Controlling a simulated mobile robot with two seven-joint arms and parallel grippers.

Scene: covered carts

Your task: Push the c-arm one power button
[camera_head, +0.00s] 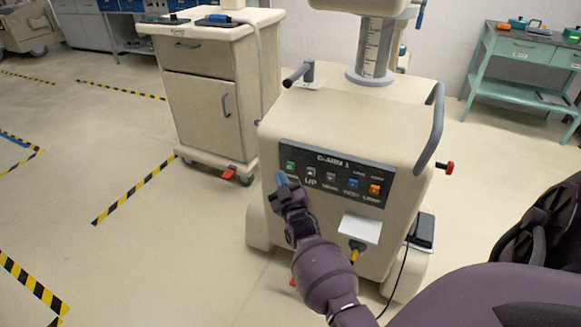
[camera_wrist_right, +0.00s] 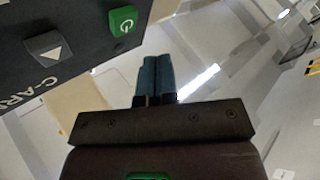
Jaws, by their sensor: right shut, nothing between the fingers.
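The C-arm one unit (camera_head: 345,125) is a cream wheeled cart with a dark control panel (camera_head: 330,195) on its front. The green power button (camera_head: 291,165) is at the panel's left end; in the right wrist view the same button (camera_wrist_right: 123,20) shows a power symbol. My right gripper (camera_head: 281,178) is shut and empty, its blue fingertips just below and left of the green button in the head view. In the right wrist view the fingertips (camera_wrist_right: 155,58) appear below and right of the button, with a visible gap in the picture. My left gripper is not in view.
Other panel buttons include a grey up arrow (camera_wrist_right: 52,47), a blue button (camera_head: 353,184) and an orange button (camera_head: 375,190). A cream cabinet cart (camera_head: 205,100) stands behind left. A green table (camera_head: 515,80) stands back right. The floor at left is clear, with striped tape.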

